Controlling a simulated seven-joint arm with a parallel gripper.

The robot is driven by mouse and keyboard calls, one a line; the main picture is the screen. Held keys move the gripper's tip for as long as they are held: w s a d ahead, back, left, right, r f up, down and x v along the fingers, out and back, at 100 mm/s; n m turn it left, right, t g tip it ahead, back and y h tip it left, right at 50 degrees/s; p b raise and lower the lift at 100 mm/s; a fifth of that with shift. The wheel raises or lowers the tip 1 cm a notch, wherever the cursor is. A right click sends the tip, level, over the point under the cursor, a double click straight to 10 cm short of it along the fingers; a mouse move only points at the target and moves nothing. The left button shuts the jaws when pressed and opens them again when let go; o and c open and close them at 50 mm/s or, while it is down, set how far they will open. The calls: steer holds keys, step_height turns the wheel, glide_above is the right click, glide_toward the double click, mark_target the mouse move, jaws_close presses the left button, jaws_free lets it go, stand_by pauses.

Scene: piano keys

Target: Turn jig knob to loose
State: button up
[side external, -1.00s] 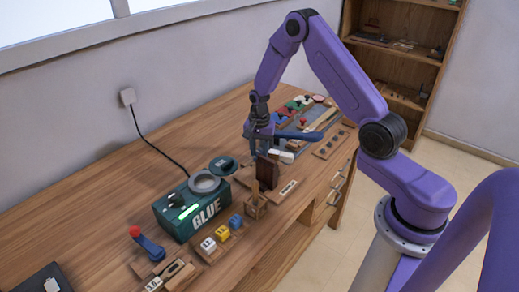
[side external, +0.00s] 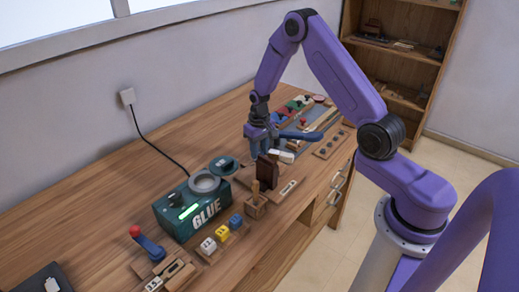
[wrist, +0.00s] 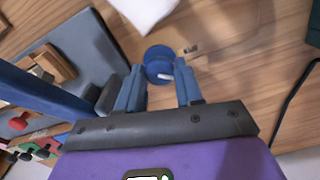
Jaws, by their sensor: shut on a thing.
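The jig knob (wrist: 160,63) is a round blue disc with a short white mark on its face. In the wrist view it sits between the fingertips of my gripper (wrist: 160,85), which is shut on it. In the side view my gripper (side external: 261,143) points down over the far part of the bench, and the knob is hidden there. A small wood and dark marker (wrist: 191,48) lies beside the knob. I cannot read any label on it.
A blue bar (side external: 300,135) lies close beside my gripper. A white block (side external: 281,156) and a dark brown upright block (side external: 267,172) stand just in front. The green glue box (side external: 190,211) is nearer the camera. The bench by the wall is clear.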

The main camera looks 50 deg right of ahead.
steer(key=n, duration=0.6)
steer(key=shift+n, duration=0.4)
stand_by(0.3)
steer(key=o, duration=1)
steer(key=shift+o, duration=0.2)
steer(key=shift+r, duration=0.1)
step_height(320, 180, up, 17)
steer(key=shift+r, duration=0.15)
